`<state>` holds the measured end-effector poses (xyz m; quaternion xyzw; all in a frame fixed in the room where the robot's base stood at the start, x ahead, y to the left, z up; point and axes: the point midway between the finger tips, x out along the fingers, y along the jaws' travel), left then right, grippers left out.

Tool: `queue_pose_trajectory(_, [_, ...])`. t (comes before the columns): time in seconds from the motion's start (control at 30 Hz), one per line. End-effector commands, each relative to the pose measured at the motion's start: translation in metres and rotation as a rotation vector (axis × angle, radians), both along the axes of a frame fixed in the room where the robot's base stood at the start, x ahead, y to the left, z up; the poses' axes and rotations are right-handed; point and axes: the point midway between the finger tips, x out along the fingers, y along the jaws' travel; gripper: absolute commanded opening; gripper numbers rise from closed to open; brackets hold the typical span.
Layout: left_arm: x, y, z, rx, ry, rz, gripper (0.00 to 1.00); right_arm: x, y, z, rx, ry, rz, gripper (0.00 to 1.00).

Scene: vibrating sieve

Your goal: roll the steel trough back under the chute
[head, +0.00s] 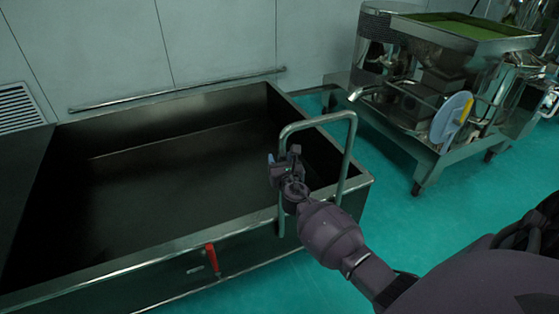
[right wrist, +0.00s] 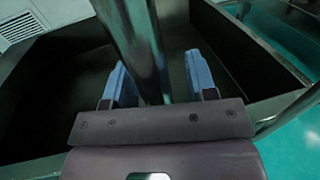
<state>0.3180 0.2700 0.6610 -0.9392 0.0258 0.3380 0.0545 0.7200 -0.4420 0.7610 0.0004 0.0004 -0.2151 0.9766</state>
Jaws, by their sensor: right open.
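The steel trough (head: 322,196) is a large, dark, empty open box at the left and middle of the head view. A bent steel push handle (head: 349,150) rises from its right end. My right gripper (head: 284,158) is at the near upright of that handle. In the right wrist view its two blue fingers (right wrist: 160,80) are open, with the handle post (right wrist: 133,35) passing between them; I cannot tell whether they touch it. My left gripper is not in view.
A red lever (head: 212,258) sticks out on the trough's near side. A wall rail (head: 180,91) runs behind the trough. Green floor (head: 390,215) lies clear between the trough and the machine, whose legs stand on it.

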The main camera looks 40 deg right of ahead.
Motion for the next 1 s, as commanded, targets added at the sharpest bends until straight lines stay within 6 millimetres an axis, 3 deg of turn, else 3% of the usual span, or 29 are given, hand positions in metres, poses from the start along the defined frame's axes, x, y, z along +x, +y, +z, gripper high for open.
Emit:
queue_pose_trajectory(0.3, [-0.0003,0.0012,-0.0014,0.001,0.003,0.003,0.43,0.0021,-0.0005,0.0009,0.000,-0.001,0.001,0.50])
queue_pose_trajectory(0.63, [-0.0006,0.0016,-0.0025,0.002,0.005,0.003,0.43,0.0018,-0.0005,0.0006,0.000,-0.001,0.001,0.00])
queue_pose_trajectory(1.0, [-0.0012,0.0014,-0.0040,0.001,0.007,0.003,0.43,-0.0010,-0.0102,-0.0004,0.000,0.001,-0.001,0.00])
